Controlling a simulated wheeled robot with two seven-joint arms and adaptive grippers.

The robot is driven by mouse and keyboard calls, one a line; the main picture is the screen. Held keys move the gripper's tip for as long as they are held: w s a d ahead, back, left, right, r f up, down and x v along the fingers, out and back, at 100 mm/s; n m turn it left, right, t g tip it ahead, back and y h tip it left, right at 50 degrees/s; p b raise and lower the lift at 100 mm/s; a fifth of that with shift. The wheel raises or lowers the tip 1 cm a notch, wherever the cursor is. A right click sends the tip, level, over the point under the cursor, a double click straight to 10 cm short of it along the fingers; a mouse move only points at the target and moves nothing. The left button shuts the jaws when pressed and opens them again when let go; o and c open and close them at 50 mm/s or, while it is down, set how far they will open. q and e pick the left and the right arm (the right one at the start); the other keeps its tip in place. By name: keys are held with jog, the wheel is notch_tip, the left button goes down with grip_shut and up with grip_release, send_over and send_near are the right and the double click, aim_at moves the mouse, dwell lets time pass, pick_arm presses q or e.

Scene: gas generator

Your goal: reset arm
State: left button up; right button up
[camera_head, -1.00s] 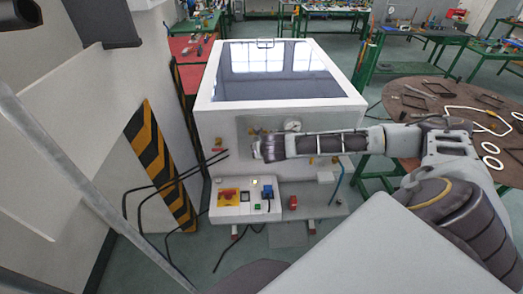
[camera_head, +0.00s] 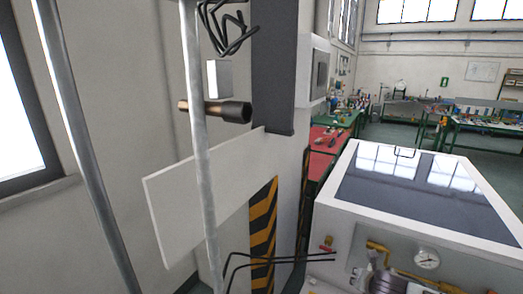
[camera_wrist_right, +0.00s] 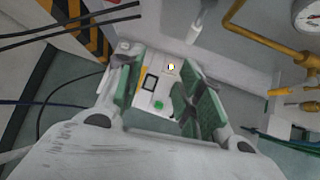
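My right gripper (camera_wrist_right: 158,88) shows in the right wrist view with its two green-padded fingers spread apart and nothing between them. Beyond the fingers is a white control box (camera_wrist_right: 150,92) with a green button and a black switch. My left gripper is in neither view now.
A black-and-yellow striped panel (camera_head: 263,225) and a white board (camera_head: 190,215) stand left of the generator. Black cables (camera_head: 290,257) run to its front. Grey metal poles (camera_head: 197,130) stand at the left. Workbenches (camera_head: 490,128) are at the back.

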jog(key=s+a+f+m+g+y, duration=0.1)
jog(key=s+a+f+m+y, duration=0.1)
jog(key=s+a+m, duration=0.45)
jog(key=s+a+f+m+g+y, duration=0.1)
jog(key=s+a+m, duration=0.3)
jog(key=a+m, duration=0.6)
jog(key=s+d+f+m+g, duration=0.3)
jog(key=s+d+f+m, duration=0.25)
jog(key=s+m, duration=0.55)
notch_tip(320, 180, down, 33)
jog(key=s+b, duration=0.2)
jog(key=s+d+f+g+b, duration=0.1)
jog(key=s+d+f, duration=0.1)
jog(key=s+f, duration=0.9)
jog(key=s+d+f+g+b, duration=0.1)
jog(key=s+d+f, duration=0.2)
jog(key=s+f, duration=0.8)
jog(key=shift+s+f+h, duration=0.15)
jog(key=shift+f+h, duration=0.15)
jog(key=shift+f, duration=0.2)
